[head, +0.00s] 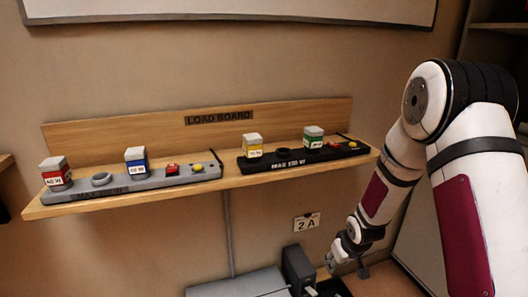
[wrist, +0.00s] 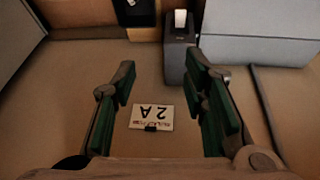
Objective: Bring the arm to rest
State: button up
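My gripper (head: 346,264) is low at the right in the head view, below the shelf and near the wall. In the wrist view my gripper (wrist: 162,76) has its two green-padded fingers spread wide apart. The wall plate marked 2 A (wrist: 152,117) shows upside down between the fingers, and in the head view the plate (head: 307,222) is on the wall up and left of my gripper. My arm reaches down from the upper right.
The wooden LOAD BOARD shelf (head: 150,195) carries a grey strip (head: 130,184) and a black strip (head: 300,158) with coloured blocks. A dark device with a white slip (head: 298,268) stands beside a grey box (head: 240,284) below. Open wall lies left of the plate.

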jog(key=s+r+m+g+h, duration=0.1)
jog(key=s+r, duration=0.7)
jog(key=r, duration=0.4)
jog(key=s+r+m+g, duration=0.1)
jog(key=s+r, duration=0.8)
jog(key=r, duration=0.3)
jog(key=s+a+r+m+g, duration=0.1)
jog(key=s+a+r, duration=0.15)
jog(key=s, duration=1.05)
jog(key=s+a+r+g, duration=0.15)
jog(key=s+r, duration=0.25)
jog(key=s, duration=0.8)
notch_tip(320, 180, up, 30)
jog(key=t+p, duration=0.4)
jog(key=p, duration=2.4)
jog(key=shift+s+d+y, duration=0.15)
jog(key=shift+d+y, duration=0.05)
jog(key=shift+y, duration=0.2)
